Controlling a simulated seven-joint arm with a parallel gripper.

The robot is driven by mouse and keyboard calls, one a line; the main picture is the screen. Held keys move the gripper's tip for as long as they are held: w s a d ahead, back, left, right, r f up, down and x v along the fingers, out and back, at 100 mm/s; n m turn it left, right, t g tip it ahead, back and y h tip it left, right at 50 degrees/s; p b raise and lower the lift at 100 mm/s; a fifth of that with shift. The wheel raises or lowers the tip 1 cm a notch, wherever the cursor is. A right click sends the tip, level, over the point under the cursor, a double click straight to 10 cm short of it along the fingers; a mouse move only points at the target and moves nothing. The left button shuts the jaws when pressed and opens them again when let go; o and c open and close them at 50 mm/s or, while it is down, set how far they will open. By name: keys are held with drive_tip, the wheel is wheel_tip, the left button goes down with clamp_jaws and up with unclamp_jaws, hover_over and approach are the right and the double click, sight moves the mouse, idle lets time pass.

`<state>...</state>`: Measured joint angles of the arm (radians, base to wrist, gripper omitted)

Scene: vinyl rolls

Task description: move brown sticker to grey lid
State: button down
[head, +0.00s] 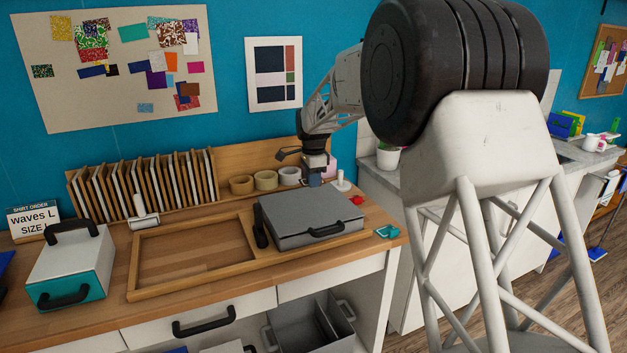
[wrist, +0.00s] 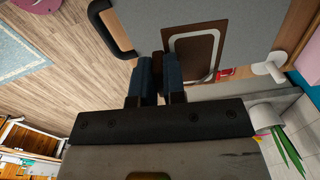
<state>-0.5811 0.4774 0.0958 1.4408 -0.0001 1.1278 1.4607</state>
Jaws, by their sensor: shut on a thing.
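The brown sticker (wrist: 192,48) is a flat brown panel with a pale outline, seen in the wrist view just past my fingertips. My gripper (wrist: 157,72) is shut on a dark brown part at its edge, between the two blue fingers. The grey lid (wrist: 246,30) lies behind the sticker in the wrist view; whether they touch I cannot tell. In the head view the grey lid (head: 310,213) tops a box with a black front handle. There my gripper (head: 314,180) is at the lid's back right, and the sticker cannot be made out.
Tape rolls (head: 265,181) stand behind the lid, and a white post (head: 341,181) stands to its right. A red item (head: 356,200) and a teal item (head: 388,231) lie right of the box. A wooden tray (head: 190,253) is on the left.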

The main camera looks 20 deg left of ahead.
drive_tip(key=shift+f, duration=0.1)
hover_over(313, 216)
drive_tip(key=shift+w+f, duration=0.15)
drive_tip(key=shift+f, duration=3.2)
drive_tip(key=shift+f, duration=0.2)
drive_tip(key=shift+f, duration=0.3)
drive_tip(key=shift+f, duration=0.25)
drive_tip(key=shift+f, duration=0.35)
drive_tip(key=shift+f, duration=0.95)
unclamp_jaws()
idle(0.5)
